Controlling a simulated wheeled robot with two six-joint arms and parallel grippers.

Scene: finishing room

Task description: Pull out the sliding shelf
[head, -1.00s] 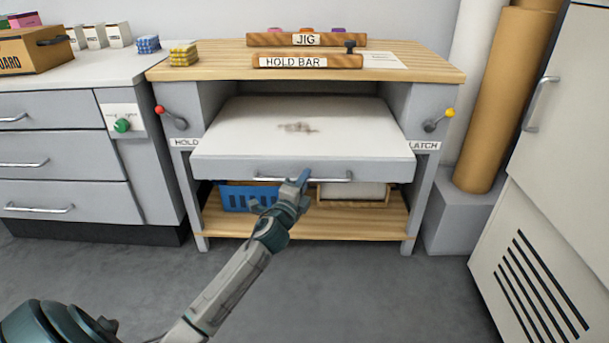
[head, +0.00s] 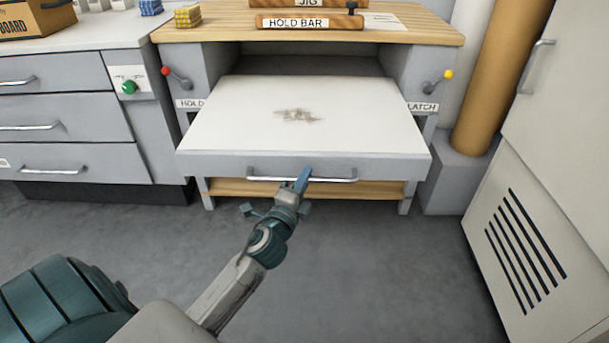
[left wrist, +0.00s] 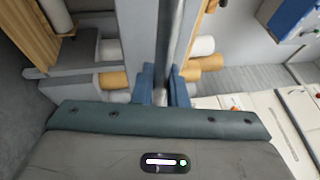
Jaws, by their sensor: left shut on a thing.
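The sliding shelf (head: 250,115) is a white-topped panel with a grey front, standing well out from the workbench. A dark smudge (head: 298,115) marks its top. A silver bar handle (head: 265,177) runs along its front. In the left wrist view, the blue fingers (left wrist: 165,88) sit on either side of the bar. My right gripper is not in view.
The bench has a red-knobbed HOLD lever (head: 176,78) at left and a yellow-knobbed LATCH lever (head: 440,82) at right. Grey drawers (head: 60,110) stand at left and a pale cabinet (head: 550,170) at right. The floor (head: 370,260) in front is clear.

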